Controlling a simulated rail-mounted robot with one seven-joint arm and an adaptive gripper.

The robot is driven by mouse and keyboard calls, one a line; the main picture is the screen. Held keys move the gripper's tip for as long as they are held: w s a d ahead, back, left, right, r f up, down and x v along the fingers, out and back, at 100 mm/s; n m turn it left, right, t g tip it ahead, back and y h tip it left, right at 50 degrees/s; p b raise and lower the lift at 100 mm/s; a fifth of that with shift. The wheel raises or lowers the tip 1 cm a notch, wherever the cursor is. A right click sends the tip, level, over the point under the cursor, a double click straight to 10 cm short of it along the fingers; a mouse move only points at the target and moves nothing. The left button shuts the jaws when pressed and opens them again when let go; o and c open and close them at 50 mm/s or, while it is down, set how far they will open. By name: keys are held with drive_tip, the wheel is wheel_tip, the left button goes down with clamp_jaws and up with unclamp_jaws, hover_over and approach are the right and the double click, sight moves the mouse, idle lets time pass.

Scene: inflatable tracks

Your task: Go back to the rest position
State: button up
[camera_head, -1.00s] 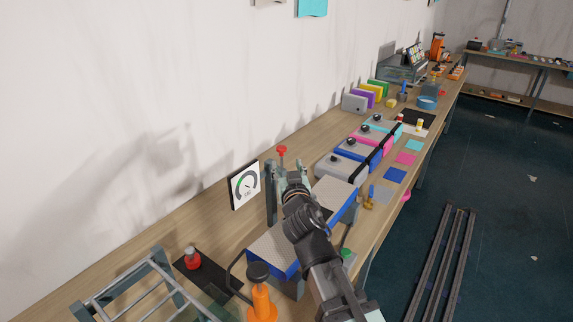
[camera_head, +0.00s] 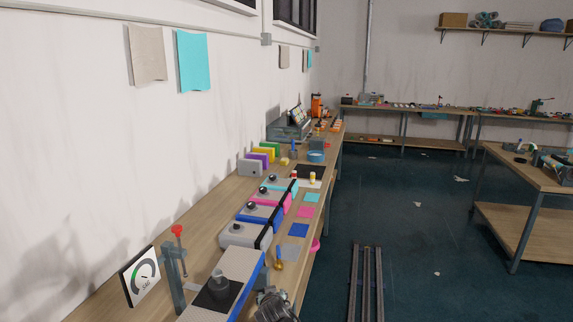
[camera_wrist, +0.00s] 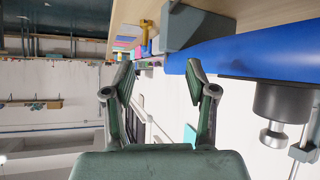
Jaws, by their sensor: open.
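My gripper (camera_wrist: 158,85) is open in the wrist view, with two dark green fingers spread and nothing between them. The wrist view is upside down, with the bench along its top. A blue-edged panel (camera_wrist: 250,50) with a dark cylinder (camera_wrist: 282,103) and silver knob is to the right of the fingers, apart from them. In the head view, a dark part of my arm (camera_head: 273,306) shows at the bottom edge, right of the blue-edged panel (camera_head: 240,268). The fingertips cannot be made out there.
A post with a red knob (camera_head: 177,231) and a gauge (camera_head: 141,277) stand left of the panel. Grey boxes (camera_head: 245,234) and coloured squares line the bench (camera_head: 205,210) beyond. Floor rails (camera_head: 366,285) lie right, with open floor beside them.

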drive_tip(key=s+d+f+m+g+h, duration=0.1)
drive_tip(key=s+d+f+g, duration=0.4)
drive_tip(key=s+d+f, duration=0.45)
drive_tip(key=s+d+f+m+g, duration=0.1)
drive_tip(key=s+d+f+g, duration=0.55)
drive_tip(key=d+f, duration=0.6)
drive_tip(key=s+f+g+b, duration=0.1)
drive_tip(key=s+f+g, duration=0.2)
drive_tip(key=s+f, duration=0.8)
drive_tip(key=s+f+g+b, duration=0.2)
drive_tip(key=s+f, duration=1)
drive_tip(key=s, duration=0.8)
drive_tip(key=shift+s+a+g, duration=0.15)
drive_tip(key=shift+s+g, duration=0.05)
drive_tip(key=shift+g, duration=0.55)
